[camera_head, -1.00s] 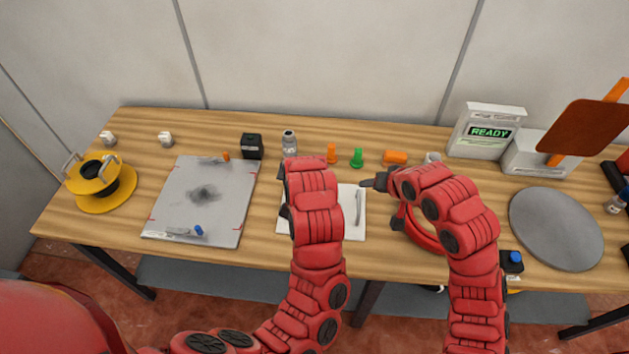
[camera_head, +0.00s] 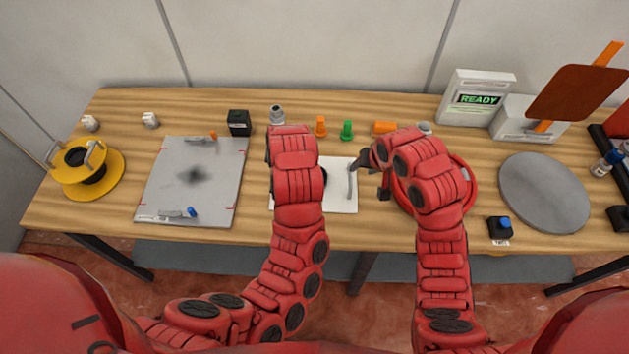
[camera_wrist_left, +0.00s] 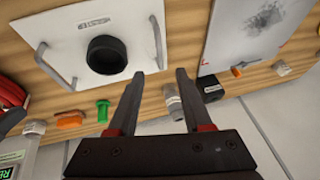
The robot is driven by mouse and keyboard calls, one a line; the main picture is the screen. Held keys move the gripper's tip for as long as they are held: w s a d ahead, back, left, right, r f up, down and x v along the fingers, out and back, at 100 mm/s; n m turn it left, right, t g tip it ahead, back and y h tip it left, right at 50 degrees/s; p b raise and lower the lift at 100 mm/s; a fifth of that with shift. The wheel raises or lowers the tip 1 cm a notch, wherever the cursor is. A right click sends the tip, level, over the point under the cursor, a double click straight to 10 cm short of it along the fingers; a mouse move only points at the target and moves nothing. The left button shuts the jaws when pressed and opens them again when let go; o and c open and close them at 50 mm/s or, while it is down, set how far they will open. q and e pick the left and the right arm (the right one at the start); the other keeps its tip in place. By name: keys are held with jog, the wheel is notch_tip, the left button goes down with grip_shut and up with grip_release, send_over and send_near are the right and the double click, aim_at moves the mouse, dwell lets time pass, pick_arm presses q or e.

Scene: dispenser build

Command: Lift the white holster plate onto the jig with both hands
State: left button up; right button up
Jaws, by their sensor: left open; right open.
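The white holster plate (camera_head: 342,203) lies flat on the table between my arms. In the left wrist view the plate (camera_wrist_left: 72,35) shows a black round cup (camera_wrist_left: 106,54) and a pale bar handle at each side. My left gripper (camera_wrist_left: 160,75) is open and empty, its fingertips close to one handle (camera_wrist_left: 156,42); contact cannot be told. In the head view its jaws are hidden behind my arm. My right gripper (camera_head: 371,174) is open above the plate's right edge, near the right handle (camera_head: 350,184). The grey plate with clamps (camera_head: 215,170), apparently the jig, lies to the left.
Behind the plate stand a grey-capped bottle (camera_head: 277,115), an orange peg (camera_head: 321,126), a green peg (camera_head: 347,130) and a black box (camera_head: 239,123). A red ring (camera_head: 467,183) lies under my right arm. A yellow spool (camera_head: 85,170) is far left, a grey disc (camera_head: 545,192) right.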

aim_at(351, 177)
pick_arm(q)
jog(key=x, duration=1.3)
jog(key=shift+w, duration=0.15)
pick_arm(e)
jog(key=x, duration=1.3)
jog(key=shift+w, duration=0.1)
pick_arm(q)
grip_shut()
pick_arm(e)
grip_shut()
